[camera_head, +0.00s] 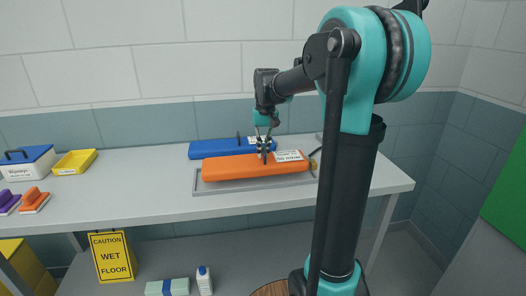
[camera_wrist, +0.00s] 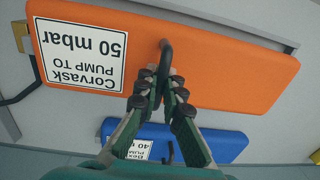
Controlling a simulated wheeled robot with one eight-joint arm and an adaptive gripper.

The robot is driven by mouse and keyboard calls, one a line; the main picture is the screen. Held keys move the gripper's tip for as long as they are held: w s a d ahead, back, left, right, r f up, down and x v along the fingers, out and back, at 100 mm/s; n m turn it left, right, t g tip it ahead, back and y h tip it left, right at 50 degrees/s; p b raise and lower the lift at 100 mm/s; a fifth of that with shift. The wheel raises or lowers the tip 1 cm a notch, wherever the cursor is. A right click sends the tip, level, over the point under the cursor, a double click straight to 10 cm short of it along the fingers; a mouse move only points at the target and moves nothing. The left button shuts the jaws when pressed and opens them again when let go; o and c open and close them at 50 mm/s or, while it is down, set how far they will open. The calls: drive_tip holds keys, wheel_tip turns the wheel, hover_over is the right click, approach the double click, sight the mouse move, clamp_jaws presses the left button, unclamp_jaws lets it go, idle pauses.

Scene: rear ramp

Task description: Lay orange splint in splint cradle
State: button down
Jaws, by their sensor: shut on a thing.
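The orange splint (camera_head: 235,168) is a long padded block with a white label and a black handle on top. In the wrist view the orange splint (camera_wrist: 225,65) has a label reading "Corvask PUMP TO 50 mbar". My gripper (camera_head: 264,150) is shut on its black handle; the fingertips (camera_wrist: 162,88) meet at the handle in the wrist view. The splint cradle, a shallow grey tray (camera_head: 215,188), lies on the bench directly under the splint, its front and left edges showing. I cannot tell whether the splint rests in it or hangs just above.
A blue splint (camera_head: 215,148) lies just behind the orange one. A blue-lidded box (camera_head: 25,162), a yellow bin (camera_head: 75,162) and purple and orange brushes (camera_head: 36,200) stand at the bench's left. A wet-floor sign (camera_head: 111,257) and a white bottle (camera_head: 204,280) are below. The bench's left middle is clear.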

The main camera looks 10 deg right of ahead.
sight(257, 159)
drive_tip(key=shift+f, duration=1.45)
idle(0.8)
drive_tip(key=c, duration=1.6)
unclamp_jaws()
